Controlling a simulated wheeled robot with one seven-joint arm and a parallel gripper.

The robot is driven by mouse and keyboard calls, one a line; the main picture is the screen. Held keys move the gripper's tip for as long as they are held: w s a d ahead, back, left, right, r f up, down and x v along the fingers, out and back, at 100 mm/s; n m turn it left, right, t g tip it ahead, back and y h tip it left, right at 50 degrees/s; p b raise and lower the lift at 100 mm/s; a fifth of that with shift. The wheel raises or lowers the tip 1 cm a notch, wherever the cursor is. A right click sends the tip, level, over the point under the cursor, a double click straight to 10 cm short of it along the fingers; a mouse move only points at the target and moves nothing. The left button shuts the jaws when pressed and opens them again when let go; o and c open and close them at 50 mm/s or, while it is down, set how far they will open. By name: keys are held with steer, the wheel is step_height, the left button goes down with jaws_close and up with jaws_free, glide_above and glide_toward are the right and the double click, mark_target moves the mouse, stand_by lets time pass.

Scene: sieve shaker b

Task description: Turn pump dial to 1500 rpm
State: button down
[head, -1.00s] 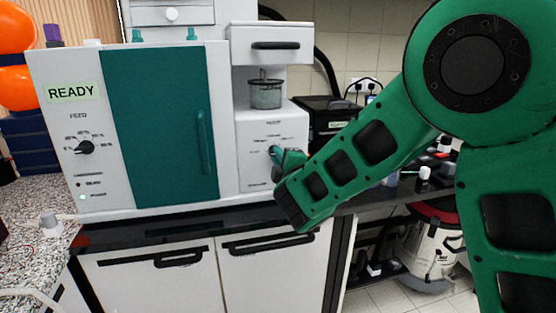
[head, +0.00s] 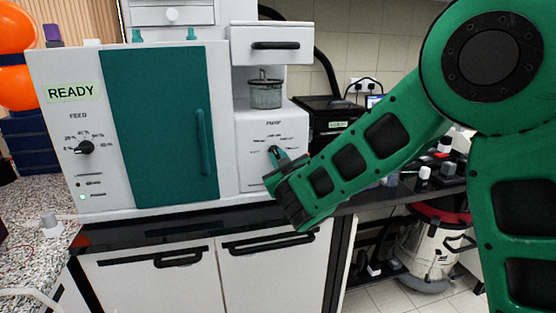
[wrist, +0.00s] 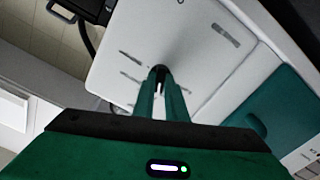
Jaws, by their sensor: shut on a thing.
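The pump panel (head: 255,172) is the white front of the machine's right section, with the word PUMP near its top and small scale marks below. My gripper (head: 273,152) reaches it from the right. In the wrist view the two green fingers of my gripper (wrist: 160,82) are shut on the black pump dial (wrist: 159,70). Only the dial's dark top edge shows between and beyond the fingertips. Its pointer is hidden, so I cannot tell the setting. In the head view the dial is covered by my fingers.
Left of the pump is a teal door (head: 160,125) with an upright handle. Further left are the feed dial (head: 85,147) and a READY display (head: 72,92). A black counter edge (head: 200,220) runs below.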

steer(key=shift+f+m, duration=0.15)
steer(key=shift+m, duration=0.95)
steer(key=shift+f+m, duration=0.1)
steer(key=shift+m, duration=1)
steer(key=shift+d, duration=0.1)
steer(key=c, duration=1.8)
jaws_free()
steer(key=shift+r, duration=0.1)
steer(key=v, duration=1)
steer(key=shift+s, duration=0.3)
steer(key=shift+d, duration=0.1)
